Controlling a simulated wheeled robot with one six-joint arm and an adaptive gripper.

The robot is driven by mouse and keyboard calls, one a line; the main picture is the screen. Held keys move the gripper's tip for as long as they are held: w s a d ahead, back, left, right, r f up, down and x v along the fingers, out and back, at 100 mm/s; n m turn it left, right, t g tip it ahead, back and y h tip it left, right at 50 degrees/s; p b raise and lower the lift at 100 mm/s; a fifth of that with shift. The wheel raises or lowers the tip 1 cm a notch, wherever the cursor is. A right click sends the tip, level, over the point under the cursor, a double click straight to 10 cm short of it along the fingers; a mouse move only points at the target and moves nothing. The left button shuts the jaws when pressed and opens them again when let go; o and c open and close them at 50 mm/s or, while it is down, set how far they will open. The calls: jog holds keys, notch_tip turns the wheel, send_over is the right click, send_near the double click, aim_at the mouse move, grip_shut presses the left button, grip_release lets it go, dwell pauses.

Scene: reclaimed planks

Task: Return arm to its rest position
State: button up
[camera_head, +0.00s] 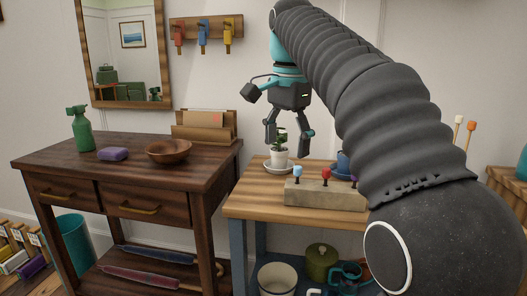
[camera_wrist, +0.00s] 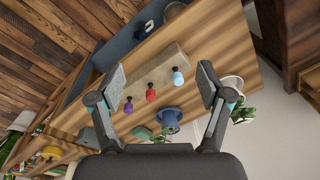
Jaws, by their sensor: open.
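My arm reaches in from the right of the head view. My gripper (camera_head: 287,140) hangs from it, pointing down, above the light wooden table (camera_head: 255,203). Its two fingers are apart and nothing is between them. In the wrist view my gripper (camera_wrist: 163,82) is also open. Between and beyond its fingers, a wooden block (camera_wrist: 150,78) stands on the table, with light blue, red and purple knobs on it. The block (camera_head: 325,195) also shows in the head view, partly behind my arm.
A white potted plant (camera_head: 279,157) stands on a saucer just below my gripper. A blue cup (camera_wrist: 169,116) is near the block. At left, a dark table (camera_head: 75,160) holds a green spray bottle (camera_head: 81,130), a purple sponge (camera_head: 113,154) and a brown bowl (camera_head: 169,153).

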notch_tip(320, 180, down, 11)
jog(key=d+n+t, duration=0.1)
jog(key=n, duration=0.6)
jog(key=s+d+f+t, duration=0.1)
jog(key=s+d+f, duration=0.2)
jog(key=s+f, duration=0.2)
jog(key=s+d+f+n+t, duration=0.1)
jog(key=s+d+f, duration=0.2)
jog(key=s, duration=0.7)
jog(key=s+d+f+n+t, duration=0.1)
jog(key=s+d+f, duration=0.3)
jog(key=s+f, duration=0.2)
jog(key=shift+s+f+t, duration=0.3)
jog(key=shift+s, duration=0.65)
